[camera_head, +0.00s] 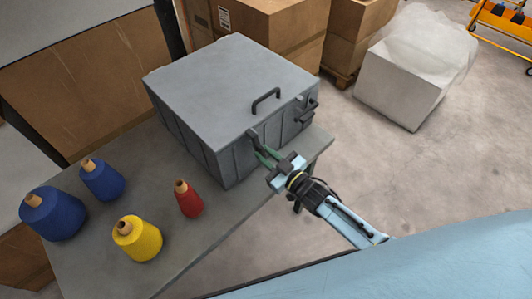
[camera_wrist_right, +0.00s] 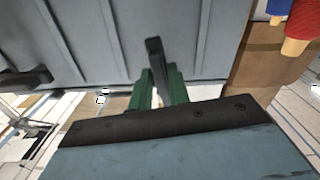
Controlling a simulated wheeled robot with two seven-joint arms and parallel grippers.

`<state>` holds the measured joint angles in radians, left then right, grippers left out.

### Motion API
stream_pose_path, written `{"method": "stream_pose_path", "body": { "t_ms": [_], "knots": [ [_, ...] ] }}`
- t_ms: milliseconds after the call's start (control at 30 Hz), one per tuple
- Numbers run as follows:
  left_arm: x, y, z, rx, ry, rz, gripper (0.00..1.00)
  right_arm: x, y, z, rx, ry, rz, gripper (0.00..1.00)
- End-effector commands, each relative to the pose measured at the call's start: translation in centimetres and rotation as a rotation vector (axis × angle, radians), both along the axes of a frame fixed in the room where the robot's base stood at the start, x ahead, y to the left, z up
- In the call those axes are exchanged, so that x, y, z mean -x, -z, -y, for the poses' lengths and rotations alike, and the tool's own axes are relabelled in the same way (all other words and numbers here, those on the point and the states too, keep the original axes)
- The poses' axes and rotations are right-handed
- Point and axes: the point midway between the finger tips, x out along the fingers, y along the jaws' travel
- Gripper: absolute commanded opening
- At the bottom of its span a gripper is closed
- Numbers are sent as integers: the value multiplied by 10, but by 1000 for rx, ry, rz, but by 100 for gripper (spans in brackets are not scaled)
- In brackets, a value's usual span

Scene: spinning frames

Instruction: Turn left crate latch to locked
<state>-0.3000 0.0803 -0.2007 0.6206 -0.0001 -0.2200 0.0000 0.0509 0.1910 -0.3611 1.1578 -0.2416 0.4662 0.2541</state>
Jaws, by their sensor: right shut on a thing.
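The grey crate (camera_head: 225,90) stands on the table with its lid closed; its front wall (camera_wrist_right: 110,40) fills the top of the right wrist view. The left latch (camera_head: 254,139) is a dark bar near the lid's front edge. It also shows in the right wrist view (camera_wrist_right: 153,52), pointing out between my fingers. My right gripper (camera_head: 266,157) has its green fingers, seen in the right wrist view (camera_wrist_right: 159,88), on either side of the latch and shut on it. The fingers hide part of the latch. My left gripper is not in view.
A second dark latch (camera_head: 308,108) sits on the crate's right, and a black handle (camera_head: 266,97) on its lid. Blue, yellow (camera_head: 137,240) and red (camera_head: 188,199) spools stand on the table (camera_head: 90,265). Cardboard boxes (camera_head: 275,35) stand behind. Open floor lies to the right.

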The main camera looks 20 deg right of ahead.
Motion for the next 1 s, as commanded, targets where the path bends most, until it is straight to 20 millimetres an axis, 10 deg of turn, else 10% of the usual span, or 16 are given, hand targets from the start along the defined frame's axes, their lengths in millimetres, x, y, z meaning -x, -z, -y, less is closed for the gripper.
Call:
{"method": "stream_pose_path", "body": {
  "t_ms": [900,933,1000],
  "knots": [
    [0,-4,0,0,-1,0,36,0,1,0,-160,1,-83,0],
    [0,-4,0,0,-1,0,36,0,1,0,-160,1,-83,21],
    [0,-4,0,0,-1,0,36,0,1,0,-159,1,-82,30]
  ]
}}
